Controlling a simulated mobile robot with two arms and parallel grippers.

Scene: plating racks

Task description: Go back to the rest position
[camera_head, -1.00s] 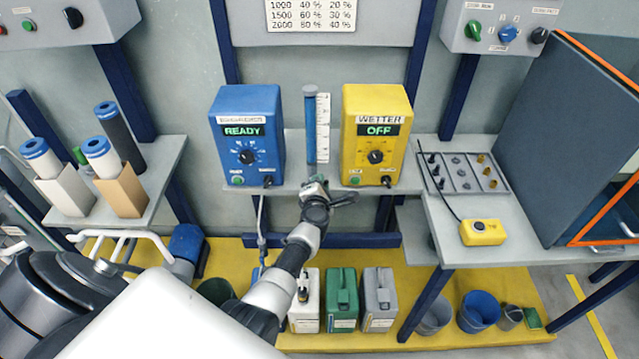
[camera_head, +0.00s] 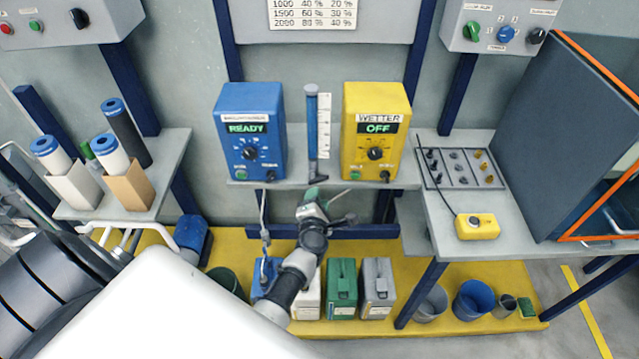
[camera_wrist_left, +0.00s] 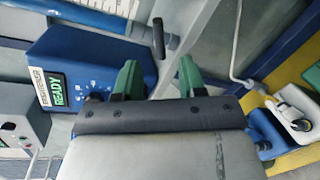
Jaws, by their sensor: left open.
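My left gripper (camera_head: 314,194) is just in front of and below the front edge of the middle shelf (camera_head: 330,184), between the two control boxes. In the left wrist view its two green fingers (camera_wrist_left: 160,76) stand apart with nothing held between them. The blue box (camera_head: 250,138) reads READY and stands left of the gripper; it also shows in the left wrist view (camera_wrist_left: 105,50). The yellow box (camera_head: 376,135) reads OFF and stands to the right. My right gripper is not in view.
A tube with a scale (camera_head: 318,130) stands between the boxes. Several canisters (camera_head: 342,290) and buckets (camera_head: 476,301) stand on the yellow floor platform (camera_head: 450,325). A side table (camera_head: 500,235) is at right, a filter shelf (camera_head: 172,165) at left.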

